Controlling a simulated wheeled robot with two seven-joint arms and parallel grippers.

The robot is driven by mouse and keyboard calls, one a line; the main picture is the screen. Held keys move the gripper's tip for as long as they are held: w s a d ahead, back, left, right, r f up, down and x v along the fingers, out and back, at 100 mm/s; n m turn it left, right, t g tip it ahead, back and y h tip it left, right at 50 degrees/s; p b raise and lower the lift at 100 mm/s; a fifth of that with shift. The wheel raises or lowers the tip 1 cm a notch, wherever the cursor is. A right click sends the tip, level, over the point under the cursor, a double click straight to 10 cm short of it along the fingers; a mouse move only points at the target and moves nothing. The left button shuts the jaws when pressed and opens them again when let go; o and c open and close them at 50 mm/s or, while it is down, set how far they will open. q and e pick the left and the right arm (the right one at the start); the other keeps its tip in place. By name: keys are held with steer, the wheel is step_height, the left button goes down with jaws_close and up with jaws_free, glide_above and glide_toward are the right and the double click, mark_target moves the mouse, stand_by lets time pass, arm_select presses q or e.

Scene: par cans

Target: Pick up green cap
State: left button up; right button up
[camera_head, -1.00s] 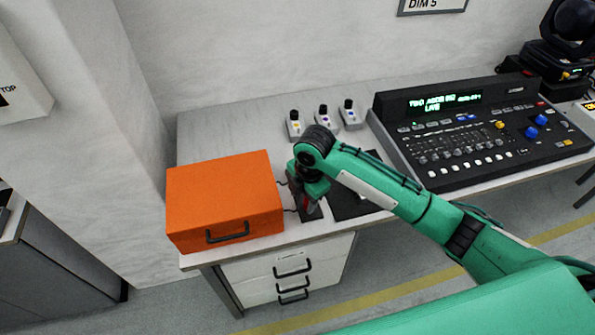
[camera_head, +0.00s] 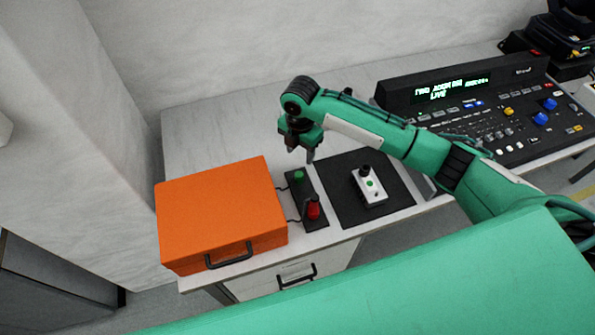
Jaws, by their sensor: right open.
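A small white unit (camera_head: 372,189) with a black knob and a green round mark stands on a black mat. A green round cap or button (camera_head: 298,175) also shows on a narrow black control box, whose red part (camera_head: 313,210) is nearer the front; I cannot tell which green item is the green cap. My right gripper (camera_head: 301,153) points down, open and empty, above and just behind the black box's far end. It is apart from the white unit, to its left. My left gripper is not in view.
An orange case (camera_head: 220,212) with a black handle stands left of the black control box. The black mat (camera_head: 340,208) lies to its right. A lit mixing console (camera_head: 480,115) fills the right of the table. Bare tabletop (camera_head: 215,130) shows behind the case.

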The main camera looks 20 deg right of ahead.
glide_above(300, 174)
steer(key=f, duration=0.4)
steer(key=shift+w+f+p, duration=0.2)
steer(key=shift+w+p, duration=0.1)
steer(key=shift+w, duration=0.1)
steer(key=shift+w+f, duration=0.1)
steer(key=shift+f, duration=0.4)
steer(key=shift+s+f+p, duration=0.2)
steer(key=shift+f+p, duration=0.25)
steer(key=shift+f, duration=0.05)
steer(key=shift+s+f+p, duration=0.2)
steer(key=shift+f+p, duration=0.2)
steer(key=shift+f, duration=0.05)
step_height(300, 174, down, 2)
steer(key=shift+a+f, duration=0.1)
steer(key=shift+f, duration=0.4)
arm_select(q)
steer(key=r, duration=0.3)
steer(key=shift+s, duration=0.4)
arm_select(e)
steer(key=c, duration=1)
